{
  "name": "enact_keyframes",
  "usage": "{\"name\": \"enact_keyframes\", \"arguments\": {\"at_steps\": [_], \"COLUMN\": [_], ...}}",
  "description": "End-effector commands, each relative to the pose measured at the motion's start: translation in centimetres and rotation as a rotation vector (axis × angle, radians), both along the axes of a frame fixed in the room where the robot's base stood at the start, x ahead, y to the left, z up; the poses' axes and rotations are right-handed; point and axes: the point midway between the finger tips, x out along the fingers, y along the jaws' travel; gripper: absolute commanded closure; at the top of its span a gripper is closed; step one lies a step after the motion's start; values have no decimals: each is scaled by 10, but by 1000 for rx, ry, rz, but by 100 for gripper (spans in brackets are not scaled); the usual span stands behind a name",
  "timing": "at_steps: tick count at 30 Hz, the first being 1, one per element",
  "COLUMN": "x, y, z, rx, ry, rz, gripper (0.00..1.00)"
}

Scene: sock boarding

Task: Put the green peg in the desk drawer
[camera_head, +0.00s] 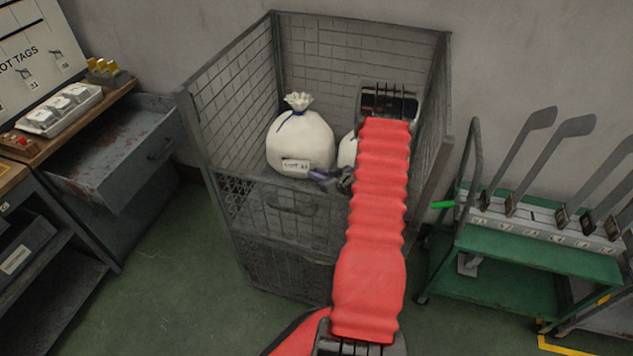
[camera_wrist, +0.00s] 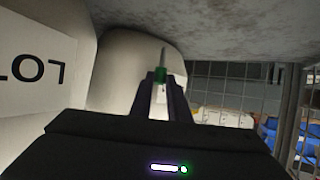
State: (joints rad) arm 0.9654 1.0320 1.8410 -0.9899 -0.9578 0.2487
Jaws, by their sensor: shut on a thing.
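My gripper (camera_head: 318,175) is inside the wire cage cart, its fingertips close to the front of the tied white bag.
The white bag (camera_head: 300,142) bears a lot label; another is partly behind my red arm. The cage cart (camera_head: 232,95) has tall mesh walls. The desk top (camera_head: 85,112) holds a white tray (camera_head: 62,110). A green trolley (camera_head: 535,255) stands right. Floor between desk and cage is clear.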

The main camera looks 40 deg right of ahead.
Motion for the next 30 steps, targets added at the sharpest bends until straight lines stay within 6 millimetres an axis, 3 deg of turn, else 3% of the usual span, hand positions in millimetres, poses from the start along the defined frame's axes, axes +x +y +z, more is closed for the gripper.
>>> {"name": "enact_keyframes", "arguments": {"at_steps": [9,22,23,30], "x": [0,-1,-1,-1], "y": [0,0,0,-1], "z": [-33,-38,-38,-37], "rx": [1,0,0,0], "ry": [0,0,0,0], "rz": [0,-1,-1,-1], "gripper": [100,100,83,66]}}
